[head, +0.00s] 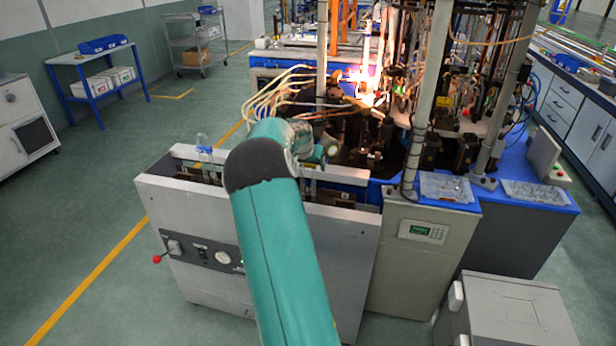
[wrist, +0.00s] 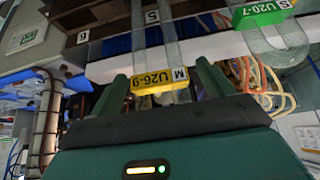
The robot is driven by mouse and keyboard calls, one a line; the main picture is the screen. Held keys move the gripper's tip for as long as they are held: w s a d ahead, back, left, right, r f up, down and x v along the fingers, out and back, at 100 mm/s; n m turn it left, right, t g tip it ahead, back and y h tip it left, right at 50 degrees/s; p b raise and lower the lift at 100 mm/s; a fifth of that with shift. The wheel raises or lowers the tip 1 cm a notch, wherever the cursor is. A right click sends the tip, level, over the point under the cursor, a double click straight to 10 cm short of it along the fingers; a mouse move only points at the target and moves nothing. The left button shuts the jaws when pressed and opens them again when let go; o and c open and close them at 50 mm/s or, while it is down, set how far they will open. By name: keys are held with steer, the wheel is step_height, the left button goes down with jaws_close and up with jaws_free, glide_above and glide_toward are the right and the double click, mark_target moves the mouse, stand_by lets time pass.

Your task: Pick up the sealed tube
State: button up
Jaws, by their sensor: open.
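A clear glass tube (wrist: 170,55) with a yellow label (wrist: 160,80) reading U26-9 and M shows in the middle of the wrist view, at the rail mark 5. My gripper (wrist: 163,76) is open, with one green finger on each side of the label; I cannot tell whether they touch it. A second clear bent tube (wrist: 288,48) with a green label (wrist: 265,10) reading U20-7 and S is to the right, outside the fingers. In the head view, my arm hides the gripper and the tube between its fingers.
The head view shows a small clear tube (head: 203,143) standing on the pale rail of the machine front (head: 200,215), left of my arm. Bright flames (head: 370,82) burn behind, near cables and metal posts. Open floor (head: 90,200) lies to the left.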

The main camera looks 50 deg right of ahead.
steer(key=c, duration=1.1)
